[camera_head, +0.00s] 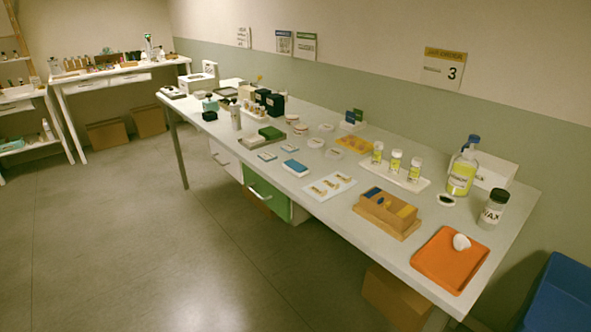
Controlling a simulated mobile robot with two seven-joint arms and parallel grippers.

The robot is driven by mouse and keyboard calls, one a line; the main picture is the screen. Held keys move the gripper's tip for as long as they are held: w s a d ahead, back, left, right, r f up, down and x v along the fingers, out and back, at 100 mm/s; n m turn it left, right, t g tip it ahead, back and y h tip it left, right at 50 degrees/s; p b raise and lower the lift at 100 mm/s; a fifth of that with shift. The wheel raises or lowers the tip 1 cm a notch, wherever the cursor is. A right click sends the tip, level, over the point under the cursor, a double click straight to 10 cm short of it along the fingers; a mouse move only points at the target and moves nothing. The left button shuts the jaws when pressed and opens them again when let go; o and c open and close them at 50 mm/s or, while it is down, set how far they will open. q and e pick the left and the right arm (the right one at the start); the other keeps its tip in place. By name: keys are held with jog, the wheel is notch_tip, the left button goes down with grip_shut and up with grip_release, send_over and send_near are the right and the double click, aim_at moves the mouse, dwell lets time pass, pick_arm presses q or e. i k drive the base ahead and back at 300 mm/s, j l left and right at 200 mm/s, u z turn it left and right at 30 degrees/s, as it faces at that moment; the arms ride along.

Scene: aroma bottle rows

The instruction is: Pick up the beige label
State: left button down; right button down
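A white sheet (313,194) lies flat near the front edge of the long table (307,211). Small beige-brown pieces (331,184), which look like labels, lie on it in a row. They are too small to tell apart clearly. Neither of my grippers shows in the head view.
Behind are bottles with yellow labels on a white tray (386,176). A blue block (294,167) lies to the left. The floor in front is clear.

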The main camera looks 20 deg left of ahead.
aim_at(346, 180)
jog(key=z, duration=0.45)
jog(key=i+j+z, duration=0.1)
jog(key=j+z, duration=1.05)
jog(key=j, duration=1.35)
jog(key=z, duration=0.05)
